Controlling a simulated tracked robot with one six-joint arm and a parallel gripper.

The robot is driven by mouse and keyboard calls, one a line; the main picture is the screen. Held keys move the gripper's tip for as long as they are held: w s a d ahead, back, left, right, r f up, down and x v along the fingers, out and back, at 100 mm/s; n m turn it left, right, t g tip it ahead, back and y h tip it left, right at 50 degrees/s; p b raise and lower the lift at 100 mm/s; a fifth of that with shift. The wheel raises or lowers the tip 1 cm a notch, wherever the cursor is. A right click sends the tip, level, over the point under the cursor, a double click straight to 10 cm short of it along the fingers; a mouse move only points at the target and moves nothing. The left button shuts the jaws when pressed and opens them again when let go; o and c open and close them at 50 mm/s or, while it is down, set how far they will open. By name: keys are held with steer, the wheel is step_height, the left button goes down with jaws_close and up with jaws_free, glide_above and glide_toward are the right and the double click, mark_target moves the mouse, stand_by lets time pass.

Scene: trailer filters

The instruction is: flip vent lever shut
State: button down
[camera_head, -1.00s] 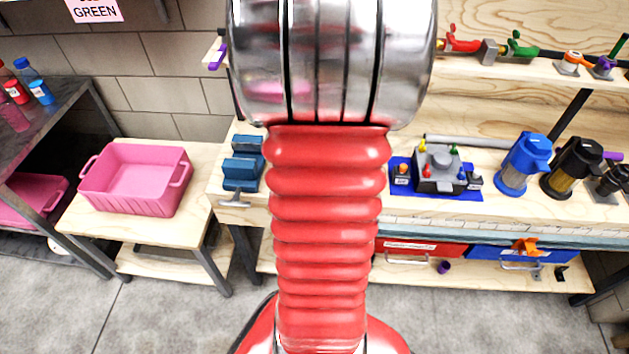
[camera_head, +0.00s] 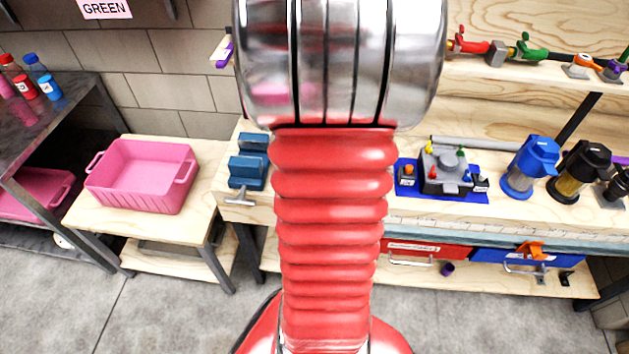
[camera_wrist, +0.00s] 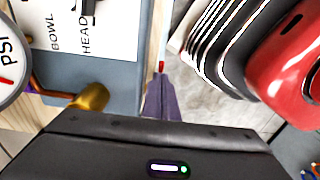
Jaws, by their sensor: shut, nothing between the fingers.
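My gripper (camera_wrist: 162,88) shows in the wrist view as a dark body along the bottom with narrow greyish fingers together at its middle. It is shut and empty. A brass fitting (camera_wrist: 90,97) sticks out beside it on the left, below a grey panel (camera_wrist: 90,75). A small purple and orange part (camera_wrist: 45,92) lies left of the fitting. I cannot tell which part is the vent lever. In the head view a purple piece (camera_head: 225,54) sits on a board end just left of my arm. My arm hides the gripper there.
A pressure gauge (camera_wrist: 10,78) marked PSI and a white label (camera_wrist: 75,30) are at the left in the wrist view. A pink bin (camera_head: 143,205) stands on a low table. Blue (camera_head: 520,185) and black (camera_head: 568,190) filters stand on the bench at right. Floor shows in front.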

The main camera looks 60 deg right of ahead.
steer(key=r, duration=0.2)
steer(key=shift+w+a+r, duration=0.1)
steer(key=shift+w+r, duration=0.15)
steer(key=shift+r, duration=0.05)
steer(key=s+d+r, duration=0.2)
steer(key=s+r, duration=0.2)
steer(key=r, duration=0.5)
steer(key=shift+s, duration=0.35)
steer(key=shift+w, duration=0.1)
steer(key=w+a+r+m+t+h, duration=0.1)
steer(key=w+a+m, duration=0.1)
steer(key=w+a, duration=0.4)
steer(key=w+a+r+m, duration=0.15)
steer(key=w+a, duration=0.25)
steer(key=a, duration=0.5)
steer(key=a+r+t, duration=0.2)
steer(key=a, duration=0.7)
steer(key=a+r+m+t, duration=0.1)
steer(key=a+r+t, duration=0.1)
steer(key=a, duration=0.8)
steer(key=shift+w+a+y, duration=0.15)
steer(key=shift+w+y, duration=0.25)
steer(key=shift+r+m, duration=0.1)
steer(key=shift+m, duration=0.15)
